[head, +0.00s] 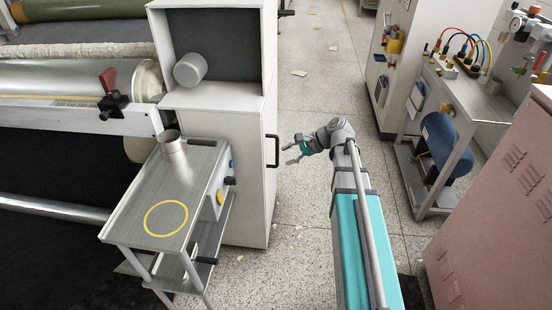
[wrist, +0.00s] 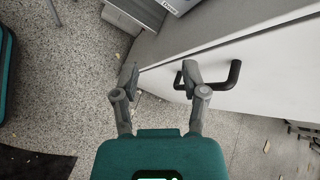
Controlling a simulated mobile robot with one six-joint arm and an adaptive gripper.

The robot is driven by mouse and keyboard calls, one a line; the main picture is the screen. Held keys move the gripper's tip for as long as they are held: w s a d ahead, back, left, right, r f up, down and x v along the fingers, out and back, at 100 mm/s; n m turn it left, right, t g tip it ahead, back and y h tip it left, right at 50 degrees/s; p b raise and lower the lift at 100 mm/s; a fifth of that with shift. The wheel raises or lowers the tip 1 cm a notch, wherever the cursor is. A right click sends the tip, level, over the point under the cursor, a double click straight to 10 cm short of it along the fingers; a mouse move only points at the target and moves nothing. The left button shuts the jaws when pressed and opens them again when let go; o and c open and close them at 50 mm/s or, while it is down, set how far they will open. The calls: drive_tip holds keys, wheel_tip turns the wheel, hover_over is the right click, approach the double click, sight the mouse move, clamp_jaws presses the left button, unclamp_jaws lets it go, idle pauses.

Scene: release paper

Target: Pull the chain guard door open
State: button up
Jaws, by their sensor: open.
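The chain guard door (head: 257,190) is the pale front of the tall white cabinet, and it appears closed. Its black bar handle (head: 272,150) stands out from the front. My gripper (head: 287,154) is open and empty, just right of the handle in the head view. In the wrist view, my gripper (wrist: 160,72) has its two fingers spread, and the black handle (wrist: 234,76) shows behind and right of the right finger. That finger overlaps part of the handle; I cannot tell whether they touch. The door (wrist: 240,45) fills the upper right there.
A small metal cart (head: 180,180) with a metal cup (head: 172,143) stands left of the cabinet. A grey cylinder (head: 190,69) sits in the cabinet's upper recess. A pink cabinet (head: 495,210) is at right. Speckled floor (head: 310,100) is mostly clear behind my arm.

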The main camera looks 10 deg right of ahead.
drive_tip(key=w+d+f+m+t+y+b, duration=0.25)
drive_tip(key=w+d+f+m+b, duration=0.3)
drive_tip(key=b, duration=0.45)
drive_tip(key=m+t+y+b, duration=0.3)
drive_tip(key=m+b, duration=0.1)
drive_tip(key=b, duration=0.4)
approach(276, 151)
drive_tip(key=s+d+r, duration=0.1)
drive_tip(key=d, duration=0.2)
drive_tip(key=shift+d+r, duration=0.15)
drive_tip(key=shift+d, duration=0.3)
drive_tip(key=shift+a, duration=0.15)
drive_tip(key=shift+x, duration=6.75)
clamp_jaws()
